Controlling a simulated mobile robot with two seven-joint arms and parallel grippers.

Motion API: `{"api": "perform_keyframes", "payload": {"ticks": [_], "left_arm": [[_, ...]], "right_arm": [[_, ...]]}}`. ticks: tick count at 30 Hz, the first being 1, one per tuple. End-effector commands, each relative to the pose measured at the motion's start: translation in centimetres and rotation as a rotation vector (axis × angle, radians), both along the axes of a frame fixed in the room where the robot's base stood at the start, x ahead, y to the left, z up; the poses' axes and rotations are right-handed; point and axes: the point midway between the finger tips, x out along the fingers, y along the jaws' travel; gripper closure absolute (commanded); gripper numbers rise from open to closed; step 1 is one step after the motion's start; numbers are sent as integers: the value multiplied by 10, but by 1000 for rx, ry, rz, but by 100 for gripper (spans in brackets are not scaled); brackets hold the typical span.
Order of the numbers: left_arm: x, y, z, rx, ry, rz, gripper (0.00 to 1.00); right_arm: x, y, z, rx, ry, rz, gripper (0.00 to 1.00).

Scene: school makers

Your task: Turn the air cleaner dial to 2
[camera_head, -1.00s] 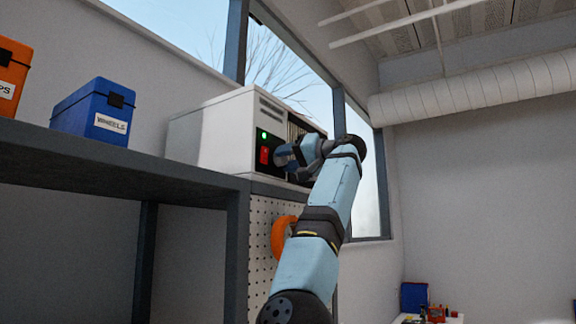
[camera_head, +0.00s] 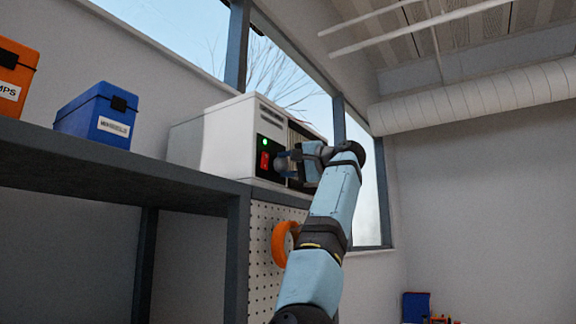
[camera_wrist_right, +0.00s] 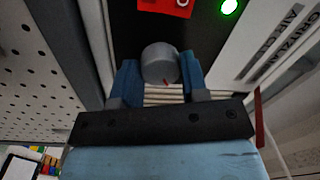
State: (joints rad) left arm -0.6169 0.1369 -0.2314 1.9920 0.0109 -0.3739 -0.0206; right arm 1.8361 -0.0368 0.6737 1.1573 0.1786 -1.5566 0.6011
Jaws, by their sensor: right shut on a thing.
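The air cleaner (camera_head: 215,140) is a white box on the high shelf, with a black panel, a lit green light (camera_head: 265,141) and a red switch (camera_head: 264,158). My right gripper (camera_head: 284,162) is at the black panel. In the right wrist view its two blue fingers (camera_wrist_right: 158,80) stand on either side of the dial, shut on it. I cannot read any numbers around the dial. My left gripper is not in view.
A blue bin (camera_head: 98,115) and an orange bin (camera_head: 14,75) stand on the dark shelf (camera_head: 110,158) to the left. A pegboard (camera_head: 262,235) with an orange ring-shaped item (camera_head: 283,240) hangs below the air cleaner. The window is behind it.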

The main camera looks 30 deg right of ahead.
Motion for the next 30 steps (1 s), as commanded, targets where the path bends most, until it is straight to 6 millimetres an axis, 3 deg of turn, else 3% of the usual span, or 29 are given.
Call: {"api": "perform_keyframes", "payload": {"ticks": [10, 11, 14, 24, 30], "left_arm": [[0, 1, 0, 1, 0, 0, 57], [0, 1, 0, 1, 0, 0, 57], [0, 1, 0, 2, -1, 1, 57], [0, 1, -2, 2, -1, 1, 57], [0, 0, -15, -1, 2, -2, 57]], "right_arm": [[0, 0, 1, 2, -2, -1, 83], [0, 0, 1, 2, -2, -1, 57], [0, 0, 1, 2, -1, -2, 34], [-3, -2, 0, 2, -1, -2, 34], [-28, -13, -5, 0, -2, -4, 34]]}}
